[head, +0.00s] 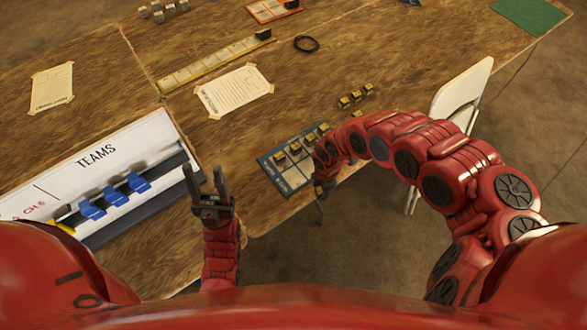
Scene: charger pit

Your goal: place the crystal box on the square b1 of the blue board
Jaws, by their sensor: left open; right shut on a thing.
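The blue board (286,179) lies at the table's front edge, with several small yellow-and-black boxes (295,148) in a row across it. My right gripper (320,196) points down at the board's right end, by the table edge. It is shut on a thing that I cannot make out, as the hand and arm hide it. I cannot tell which box is the crystal box, and the square labels are too small to read. My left gripper (207,182) is open and empty, left of the board.
More yellow-and-black boxes (356,96) stand behind the board. A taped paper sheet (233,90), a yellow strip (215,62) and a black ring (306,43) lie farther back. A TEAMS board (95,165) with blue clips is at left. A white chair (462,98) stands at right.

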